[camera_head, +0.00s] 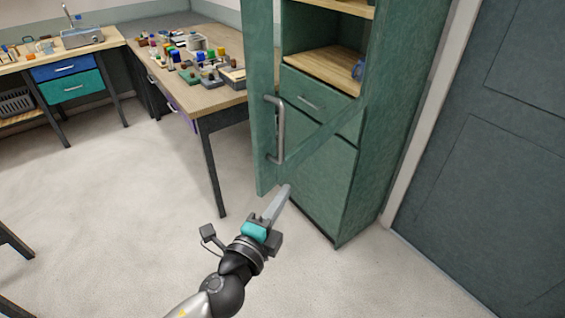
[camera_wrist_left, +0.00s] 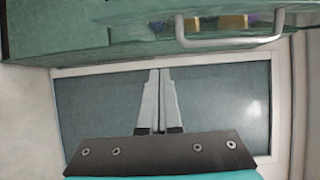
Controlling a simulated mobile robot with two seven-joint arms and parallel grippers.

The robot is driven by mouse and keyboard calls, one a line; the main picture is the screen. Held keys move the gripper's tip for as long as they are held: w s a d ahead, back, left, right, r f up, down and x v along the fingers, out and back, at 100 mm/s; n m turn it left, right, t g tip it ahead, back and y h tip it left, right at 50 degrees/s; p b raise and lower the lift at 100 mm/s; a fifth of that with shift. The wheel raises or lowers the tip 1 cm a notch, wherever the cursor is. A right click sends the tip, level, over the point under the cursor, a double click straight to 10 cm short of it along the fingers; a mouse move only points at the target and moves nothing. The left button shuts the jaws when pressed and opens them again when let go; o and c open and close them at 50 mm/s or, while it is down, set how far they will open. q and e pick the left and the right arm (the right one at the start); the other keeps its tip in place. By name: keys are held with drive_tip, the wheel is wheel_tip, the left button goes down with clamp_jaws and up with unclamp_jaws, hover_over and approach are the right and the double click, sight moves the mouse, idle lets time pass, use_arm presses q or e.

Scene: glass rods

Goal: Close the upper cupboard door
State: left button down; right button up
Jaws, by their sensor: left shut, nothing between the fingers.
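The green upper cupboard door (camera_head: 262,90) stands swung open in front of the tall green cupboard (camera_head: 345,180). Its frame seems to hold a see-through pane, with the shelves and drawer visible behind it. A grey bar handle (camera_head: 281,130) is on its free edge; the handle also shows in the left wrist view (camera_wrist_left: 230,42). My left gripper (camera_head: 286,190) is shut and empty, just below the door's lower corner in the head view. In the left wrist view its fingers (camera_wrist_left: 158,75) point away, apart from the handle. My right gripper is out of view.
A wooden workbench (camera_head: 200,98) with several small coloured items stands behind the door, at left. A grey room door (camera_head: 490,170) with a pale frame is at right. The floor (camera_head: 120,210) at left is clear.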

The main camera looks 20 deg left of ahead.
sight(282, 165)
use_arm(q)
drive_tip(key=w+a+p, duration=0.1)
drive_tip(key=w+a, duration=0.1)
drive_tip(key=w, duration=0.7)
drive_tip(key=shift+w+a, duration=0.15)
drive_tip(key=shift+a, duration=0.1)
drive_tip(key=shift+a, duration=0.1)
